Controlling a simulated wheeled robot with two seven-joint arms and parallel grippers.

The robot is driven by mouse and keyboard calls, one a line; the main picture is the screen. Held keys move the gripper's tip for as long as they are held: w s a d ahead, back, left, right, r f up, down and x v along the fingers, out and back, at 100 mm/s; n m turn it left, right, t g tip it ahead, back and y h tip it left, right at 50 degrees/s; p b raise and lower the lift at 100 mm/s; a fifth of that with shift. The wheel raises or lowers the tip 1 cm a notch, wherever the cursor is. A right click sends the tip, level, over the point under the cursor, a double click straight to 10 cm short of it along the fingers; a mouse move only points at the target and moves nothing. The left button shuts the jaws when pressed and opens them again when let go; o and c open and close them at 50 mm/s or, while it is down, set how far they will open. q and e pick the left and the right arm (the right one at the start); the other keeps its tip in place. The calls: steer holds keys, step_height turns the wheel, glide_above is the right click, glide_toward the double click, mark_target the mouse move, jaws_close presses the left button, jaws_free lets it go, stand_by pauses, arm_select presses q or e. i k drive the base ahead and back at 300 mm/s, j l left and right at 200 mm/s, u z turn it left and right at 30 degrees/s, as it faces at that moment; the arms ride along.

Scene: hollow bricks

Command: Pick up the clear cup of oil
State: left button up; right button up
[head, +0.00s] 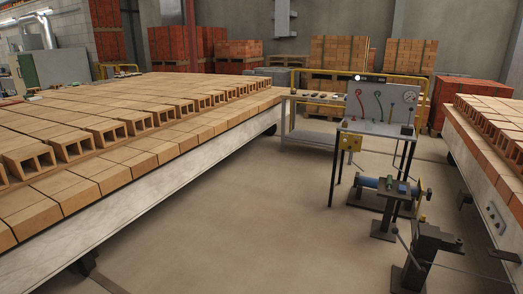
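I cannot make out a clear cup of oil in the head view. A small table with an upright panel (382,103) stands right of centre; the panel carries coloured hoses and a round gauge. Small items too tiny to identify lie on the low bench (312,97) behind it. Neither of my grippers is in view.
A long cart (150,195) of hollow bricks fills the left. Another brick cart (490,180) stands at the right edge. A blue cylinder on a stand (377,183) and a dark metal stand (430,250) are between. The floor (250,220) is clear in the middle.

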mark_target(368, 125)
steer(key=i+j, duration=0.15)
steer(key=i, duration=0.4)
steer(key=i+j+z, duration=0.1)
steer(key=i, duration=0.5)
steer(key=i+j, duration=0.2)
steer(key=i, duration=0.35)
steer(key=i+j+z, duration=0.1)
steer(key=i, duration=0.5)
steer(key=i+l+z, duration=0.3)
steer(key=i+z, duration=0.15)
steer(key=i, duration=0.3)
steer(key=i+z, duration=0.45)
steer(key=i, duration=0.35)
steer(key=i+j+z, duration=0.25)
steer(key=i+z, duration=0.2)
steer(key=i, duration=0.3)
